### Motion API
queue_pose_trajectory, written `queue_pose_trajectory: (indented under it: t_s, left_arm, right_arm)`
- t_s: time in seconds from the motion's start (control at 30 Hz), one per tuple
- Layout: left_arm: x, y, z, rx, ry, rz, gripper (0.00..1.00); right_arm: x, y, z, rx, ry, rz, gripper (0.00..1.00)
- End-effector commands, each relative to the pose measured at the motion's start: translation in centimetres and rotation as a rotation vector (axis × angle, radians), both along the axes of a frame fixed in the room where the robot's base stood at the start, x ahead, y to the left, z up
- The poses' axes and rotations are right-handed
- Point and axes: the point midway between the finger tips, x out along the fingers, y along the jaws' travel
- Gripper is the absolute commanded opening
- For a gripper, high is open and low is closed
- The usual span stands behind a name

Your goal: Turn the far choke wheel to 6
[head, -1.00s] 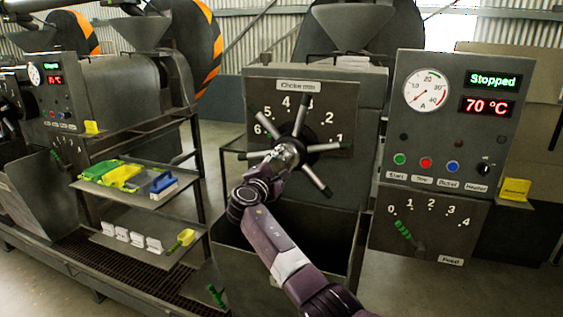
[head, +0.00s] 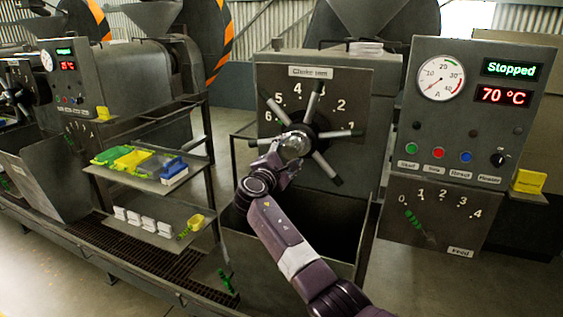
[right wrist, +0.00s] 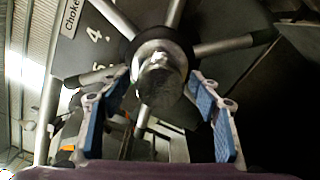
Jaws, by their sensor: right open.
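The large choke wheel (head: 320,137) stands upright on a dark dial plate numbered around the rim. It has a pale domed hub and several spokes with dark grips. One spoke points up, a little right, near where 3 would be. In the right wrist view the hub (right wrist: 158,75) sits between the fingers. My right gripper (head: 291,150) is in front of the hub. Its blue-padded fingers (right wrist: 158,92) are open, one on each side; contact is unclear. A second, smaller wheel (head: 14,97) shows at the left edge on the more distant machine. My left gripper is not in view.
A control panel (head: 470,110) reading Stopped and 70 °C stands right of the large wheel, above a feed lever (head: 418,226). A dark open bin lies below the wheel. A two-tier shelf (head: 128,176) with coloured items stands left, between the machines.

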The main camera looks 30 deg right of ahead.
Motion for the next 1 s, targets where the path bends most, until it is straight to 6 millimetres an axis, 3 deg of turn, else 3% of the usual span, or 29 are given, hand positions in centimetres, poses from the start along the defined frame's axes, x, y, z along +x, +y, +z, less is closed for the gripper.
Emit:
queue_pose_trajectory:
  t_s: [0.5,1.0]
  left_arm:
    - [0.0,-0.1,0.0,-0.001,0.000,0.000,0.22]
    - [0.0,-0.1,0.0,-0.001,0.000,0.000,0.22]
  right_arm:
    - [-5.6,6.6,-0.1,0.000,-0.001,0.001,0.57]
    - [-6.4,7.4,0.0,-0.001,0.000,-0.001,0.57]
